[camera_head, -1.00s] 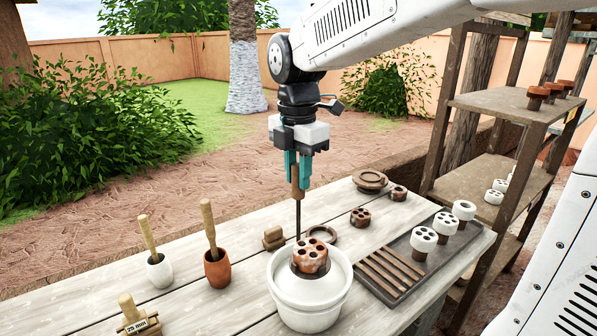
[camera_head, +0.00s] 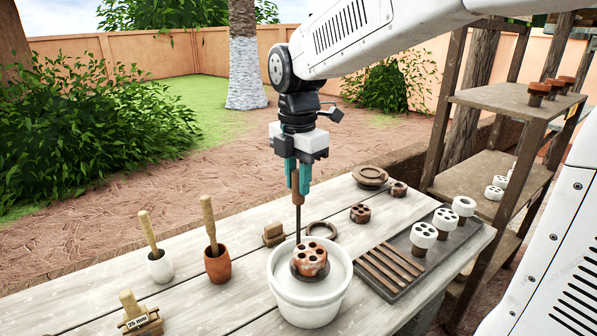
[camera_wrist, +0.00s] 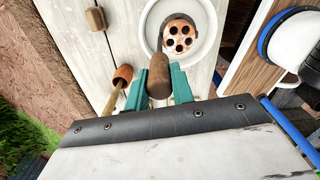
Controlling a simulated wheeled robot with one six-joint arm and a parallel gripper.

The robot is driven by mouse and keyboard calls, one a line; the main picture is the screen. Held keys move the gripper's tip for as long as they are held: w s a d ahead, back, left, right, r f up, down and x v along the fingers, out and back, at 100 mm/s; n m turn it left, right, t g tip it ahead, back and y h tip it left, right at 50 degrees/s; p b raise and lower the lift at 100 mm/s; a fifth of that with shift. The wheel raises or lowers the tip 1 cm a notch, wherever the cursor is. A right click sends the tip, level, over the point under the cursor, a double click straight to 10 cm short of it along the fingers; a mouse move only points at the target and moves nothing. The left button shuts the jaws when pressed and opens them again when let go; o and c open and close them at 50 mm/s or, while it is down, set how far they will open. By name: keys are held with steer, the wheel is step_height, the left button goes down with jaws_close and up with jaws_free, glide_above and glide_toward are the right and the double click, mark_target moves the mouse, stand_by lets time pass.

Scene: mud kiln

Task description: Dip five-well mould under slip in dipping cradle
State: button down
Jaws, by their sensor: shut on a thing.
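My gripper (camera_head: 298,188) is shut on the brown wooden handle of the dipping cradle (camera_head: 298,218). The cradle's thin dark rod hangs upright down into a white tub (camera_head: 309,305). The reddish-brown five-well mould (camera_head: 310,256) sits on the cradle's dark plate, inside the tub's rim. Its brown top and dark wells show uncovered above the pale slip (camera_head: 337,265). The wrist view shows the handle (camera_wrist: 158,80) between my fingers, with the mould (camera_wrist: 180,37) and tub beyond it. The plate's underside and depth in the slip are hidden.
Left of the tub stand a terracotta pot (camera_head: 217,266) and a white pot (camera_head: 160,268) with wooden handles, and a "25 mm" block (camera_head: 139,318). Right is a dark slatted tray (camera_head: 388,272) with white-topped pieces. A ring (camera_head: 322,230) lies behind; shelves (camera_head: 495,175) stand right.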

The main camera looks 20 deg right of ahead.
mark_target(298, 209)
steer(key=shift+f, duration=3.7)
stand_by(0.5)
steer(key=shift+r, duration=4.7)
